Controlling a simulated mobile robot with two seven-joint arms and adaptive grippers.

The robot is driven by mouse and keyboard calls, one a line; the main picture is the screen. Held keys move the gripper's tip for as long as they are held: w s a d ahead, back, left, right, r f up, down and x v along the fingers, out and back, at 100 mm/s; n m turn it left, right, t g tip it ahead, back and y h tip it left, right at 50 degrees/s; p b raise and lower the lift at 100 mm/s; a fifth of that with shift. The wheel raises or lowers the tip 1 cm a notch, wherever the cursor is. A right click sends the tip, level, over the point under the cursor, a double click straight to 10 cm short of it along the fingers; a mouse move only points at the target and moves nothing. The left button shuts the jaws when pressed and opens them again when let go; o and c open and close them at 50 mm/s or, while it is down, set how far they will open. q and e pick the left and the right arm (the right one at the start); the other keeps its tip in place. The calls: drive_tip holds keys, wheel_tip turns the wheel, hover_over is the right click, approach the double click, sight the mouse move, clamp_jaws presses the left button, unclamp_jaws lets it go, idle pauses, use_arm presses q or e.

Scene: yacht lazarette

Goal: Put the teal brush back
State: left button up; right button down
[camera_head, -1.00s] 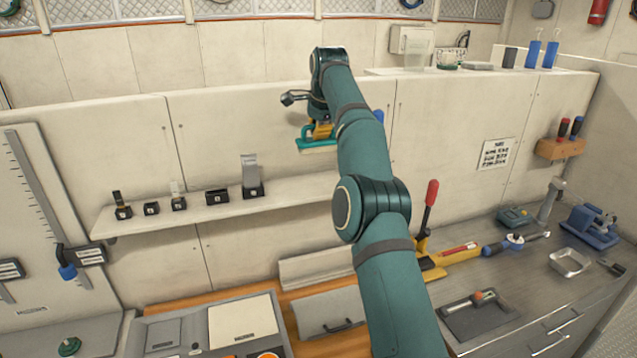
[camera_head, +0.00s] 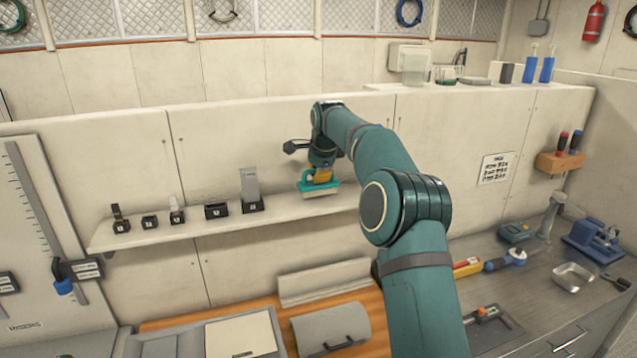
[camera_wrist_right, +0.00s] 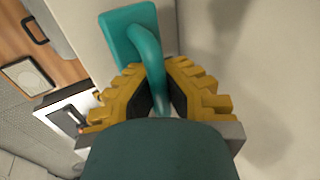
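The teal brush (camera_head: 320,188) has a flat teal block with pale bristles below. It is at the right part of the wall shelf (camera_head: 290,214), bristles down and close to the shelf top; I cannot tell whether it touches. My right gripper (camera_head: 322,175) is above it, its yellow fingers closed around the brush's curved handle. In the right wrist view the teal block (camera_wrist_right: 128,27) and handle lie between the fingers (camera_wrist_right: 158,92). My left gripper is not in view.
Several black numbered holders, such as one with a tall grey piece (camera_head: 252,204), stand on the shelf left of the brush. Below are a wooden worktop (camera_head: 375,305) and a grey lidded box (camera_head: 331,329). A metal bench with tools (camera_head: 535,290) is at right.

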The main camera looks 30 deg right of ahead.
drive_tip(key=shift+f, duration=0.8)
drive_tip(key=shift+f, duration=0.1)
drive_tip(key=c, duration=1.1)
unclamp_jaws()
drive_tip(key=shift+f, duration=0.1)
drive_tip(key=shift+c, duration=0.2)
drive_tip(key=shift+s, duration=0.1)
